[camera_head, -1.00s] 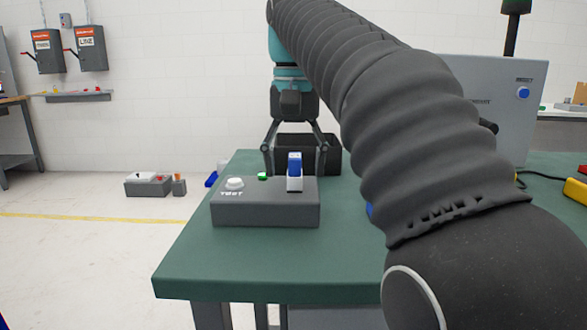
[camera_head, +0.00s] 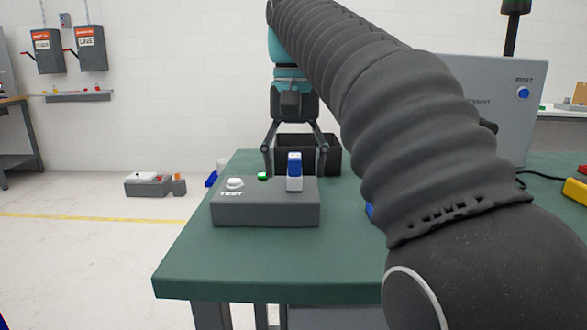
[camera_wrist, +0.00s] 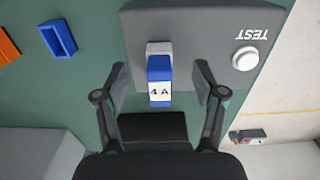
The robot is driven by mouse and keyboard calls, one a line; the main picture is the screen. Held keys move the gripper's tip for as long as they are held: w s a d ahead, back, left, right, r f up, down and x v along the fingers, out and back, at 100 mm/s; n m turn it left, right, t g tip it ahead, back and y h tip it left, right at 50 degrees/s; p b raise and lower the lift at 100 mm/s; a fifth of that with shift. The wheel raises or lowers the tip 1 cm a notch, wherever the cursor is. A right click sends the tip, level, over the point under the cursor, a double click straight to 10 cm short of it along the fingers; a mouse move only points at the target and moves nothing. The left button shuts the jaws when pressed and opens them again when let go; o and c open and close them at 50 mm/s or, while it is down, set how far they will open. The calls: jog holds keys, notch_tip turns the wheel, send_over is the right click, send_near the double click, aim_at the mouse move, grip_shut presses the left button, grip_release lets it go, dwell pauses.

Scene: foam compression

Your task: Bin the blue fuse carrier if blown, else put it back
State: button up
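The blue fuse carrier (camera_head: 294,172) stands upright in the grey tester block (camera_head: 265,212). In the wrist view its blue and white body (camera_wrist: 159,72) carries a "4 A" label. My gripper (camera_head: 295,172) is behind the block in the head view. In the wrist view the open fingers (camera_wrist: 161,86) are on either side of the carrier, with a gap at each side. The white TEST button (camera_head: 234,183) is on the block's left, and a small green light (camera_head: 263,177) shows between button and carrier.
A black open bin (camera_head: 331,153) stands behind the block. A blue holder (camera_wrist: 58,40) and an orange thing (camera_wrist: 6,46) lie to one side in the wrist view. A grey panel with a RESET button (camera_head: 523,92) stands at the right. My arm hides part of the green table (camera_head: 215,270).

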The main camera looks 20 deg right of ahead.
grip_shut()
jog(key=shift+o, duration=1.3)
grip_release()
